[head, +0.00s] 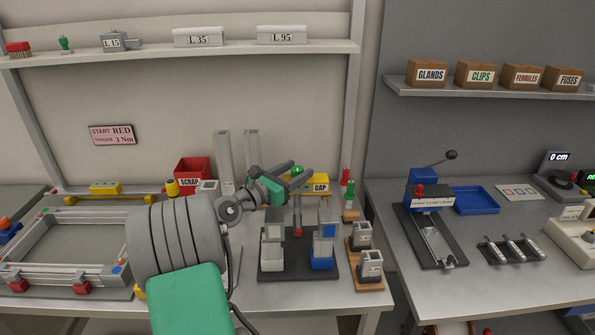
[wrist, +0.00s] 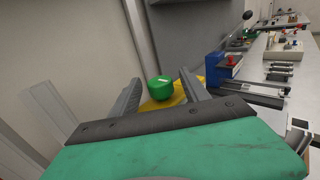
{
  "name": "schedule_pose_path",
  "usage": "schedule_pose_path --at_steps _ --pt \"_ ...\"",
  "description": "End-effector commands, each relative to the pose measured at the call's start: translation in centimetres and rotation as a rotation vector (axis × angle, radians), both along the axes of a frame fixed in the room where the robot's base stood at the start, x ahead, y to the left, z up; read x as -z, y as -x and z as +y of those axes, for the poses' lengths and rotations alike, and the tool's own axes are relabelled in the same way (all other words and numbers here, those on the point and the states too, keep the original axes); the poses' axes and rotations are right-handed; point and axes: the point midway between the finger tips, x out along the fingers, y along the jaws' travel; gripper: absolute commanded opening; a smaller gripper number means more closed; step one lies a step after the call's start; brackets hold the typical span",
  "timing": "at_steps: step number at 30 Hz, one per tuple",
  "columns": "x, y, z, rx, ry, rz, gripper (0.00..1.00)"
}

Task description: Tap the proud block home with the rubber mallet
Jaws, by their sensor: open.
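My gripper (head: 298,173) has a green body and dark fingers. It is over the back middle of the main bench, its fingers apart and pointing right. A green round knob-like piece (wrist: 160,88) with a pale mark on top shows between and beyond the fingers in the wrist view. It is above a yellow part (wrist: 178,98); whether it belongs to a tool is unclear. I cannot pick out the rubber mallet for certain. A black fixture base (head: 298,268) holds a white-based block (head: 272,255) and a blue-based block (head: 323,258). I cannot tell which block is proud.
A yellow GAP box (head: 320,184) and red SCRAP bin (head: 192,172) stand at the back. An aluminium frame (head: 60,212) lies left. A wooden holder (head: 368,283) stands right of the fixture. A second bench (head: 420,285) begins farther right, across a gap.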

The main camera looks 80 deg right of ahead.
Motion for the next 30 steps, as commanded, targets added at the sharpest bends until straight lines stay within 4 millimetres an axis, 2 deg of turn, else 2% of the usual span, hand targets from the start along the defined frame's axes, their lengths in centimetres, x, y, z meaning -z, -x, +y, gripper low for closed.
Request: schedule_pose_path --at_steps 9,12,19,23,30 --pt "0.1 -3.0 5.3 -0.004 -0.001 0.0 0.54" --pt "0.1 -3.3 6.1 -0.002 0.0 0.0 0.54" --pt "0.0 -3.3 6.2 0.0 0.0 0.0 0.54" --pt "-0.5 -3.3 6.2 0.0 0.0 -0.001 0.43" --pt "-4.2 -3.3 6.2 0.0 0.0 0.0 0.24"
